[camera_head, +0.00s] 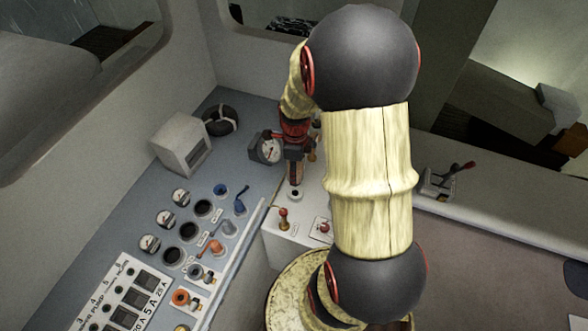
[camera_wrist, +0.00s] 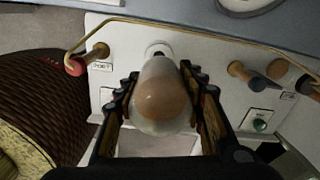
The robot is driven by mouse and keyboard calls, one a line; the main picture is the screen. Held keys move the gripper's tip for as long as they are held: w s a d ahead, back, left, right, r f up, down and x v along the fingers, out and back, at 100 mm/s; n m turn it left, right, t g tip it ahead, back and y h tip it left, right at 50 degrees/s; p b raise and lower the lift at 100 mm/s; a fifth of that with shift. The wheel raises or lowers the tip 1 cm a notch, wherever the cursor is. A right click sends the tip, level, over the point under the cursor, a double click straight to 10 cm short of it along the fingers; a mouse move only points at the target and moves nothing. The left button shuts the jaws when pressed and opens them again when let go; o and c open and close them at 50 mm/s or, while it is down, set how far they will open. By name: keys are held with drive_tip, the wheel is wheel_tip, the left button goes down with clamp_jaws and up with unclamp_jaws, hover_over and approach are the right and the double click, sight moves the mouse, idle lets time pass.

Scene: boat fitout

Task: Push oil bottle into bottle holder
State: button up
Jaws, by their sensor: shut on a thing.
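The oil bottle (camera_wrist: 160,100), pale and rounded with an amber-brown middle, is between the two fingers of my gripper (camera_wrist: 160,108) in the wrist view. The fingers close on its sides. Its far, narrower end points at a pale round fitting on the white panel, which looks like the bottle holder (camera_wrist: 157,48). The bottle covers part of this fitting, so I cannot tell whether they touch. The bottle is hard to make out there.
A red-ended lever (camera_wrist: 88,60) and wooden-looking knobs (camera_wrist: 250,76) flank the holder, with a thin rail (camera_wrist: 190,30) along the panel. In the head view a gauge (camera_head: 268,150) is close left of my gripper. A red-knobbed valve (camera_head: 283,218) stands below.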

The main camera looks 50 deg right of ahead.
drive_tip(key=shift+s+f+b, duration=0.1)
drive_tip(key=shift+f+b, duration=2.1)
drive_tip(key=shift+f, duration=1.05)
drive_tip(key=o, duration=1.5)
drive_tip(key=shift+c, duration=0.2)
wheel_tip(320, 180, up, 12)
drive_tip(key=shift+f, duration=0.1)
